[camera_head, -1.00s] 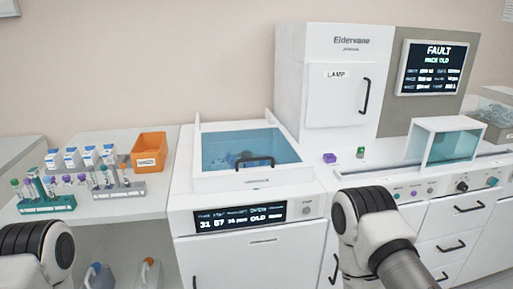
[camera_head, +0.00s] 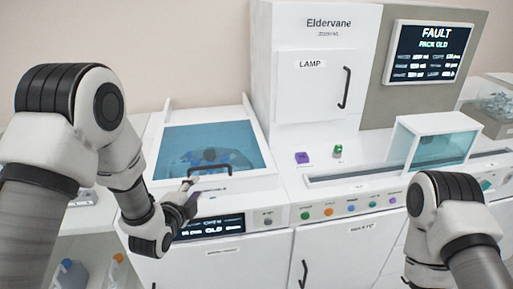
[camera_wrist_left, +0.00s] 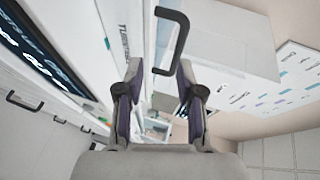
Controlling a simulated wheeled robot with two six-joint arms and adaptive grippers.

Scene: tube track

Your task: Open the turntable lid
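The turntable lid (camera_head: 180,142) is a blue-tinted clear panel in a white frame on top of the white machine. It lies closed, with a black bar handle (camera_head: 210,168) at its front edge. My left gripper (camera_head: 190,187) is just in front of the handle, at the left. In the left wrist view the black handle (camera_wrist_left: 183,30) stands just beyond the fingertips of the left gripper (camera_wrist_left: 160,68). The fingers are apart and hold nothing. Whether they touch the handle I cannot tell. My right arm is at the lower right; its gripper is out of the picture.
A tall white cabinet marked LAMP (camera_head: 310,85) stands right of the lid. A fault screen (camera_head: 428,52) and a clear-fronted box (camera_head: 435,150) are further right. A display panel (camera_head: 210,228) and a button row (camera_head: 350,207) line the front.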

